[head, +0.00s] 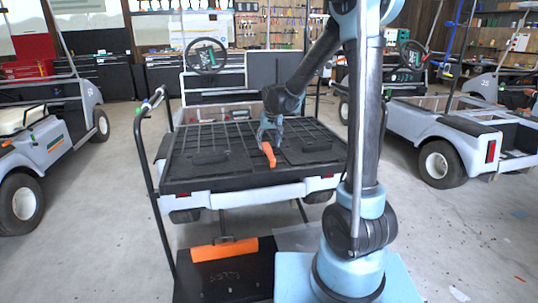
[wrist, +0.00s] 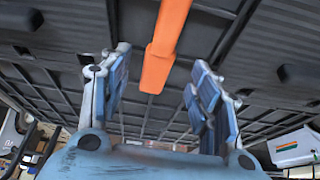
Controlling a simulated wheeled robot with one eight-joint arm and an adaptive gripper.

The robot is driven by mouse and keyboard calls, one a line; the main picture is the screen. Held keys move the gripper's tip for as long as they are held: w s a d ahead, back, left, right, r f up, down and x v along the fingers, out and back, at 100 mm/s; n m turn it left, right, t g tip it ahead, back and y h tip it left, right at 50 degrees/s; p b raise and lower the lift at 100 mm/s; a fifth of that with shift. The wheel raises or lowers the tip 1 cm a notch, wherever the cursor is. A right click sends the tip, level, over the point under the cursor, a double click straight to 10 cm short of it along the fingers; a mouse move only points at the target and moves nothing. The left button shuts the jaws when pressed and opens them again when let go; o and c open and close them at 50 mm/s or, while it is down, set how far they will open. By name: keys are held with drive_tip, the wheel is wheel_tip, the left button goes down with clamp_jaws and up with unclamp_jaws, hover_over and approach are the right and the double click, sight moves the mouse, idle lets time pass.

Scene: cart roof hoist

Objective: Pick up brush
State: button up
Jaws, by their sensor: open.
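The brush (head: 268,154) shows as an orange, elongated piece on the black slatted cart bed (head: 190,172). In the wrist view the orange brush (wrist: 165,45) runs from the top edge down to between the fingers. My gripper (head: 270,132) is over the bed, just at the far end of the orange piece. In the wrist view my gripper (wrist: 160,75) is open, with one blue finger on each side of the brush and a visible gap to both. I cannot tell how high the fingers are above the bed. No bristles are visible.
Another orange piece (head: 222,250) lies on a black platform low in front of the cart. A black upright handle (head: 148,180) stands at the cart's left. Other carts stand left (head: 45,150) and right (head: 440,130).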

sight(268, 148)
drive_tip(key=shift+x, duration=3.25)
drive_tip(key=shift+w, duration=0.2)
drive_tip(key=c, duration=1.2)
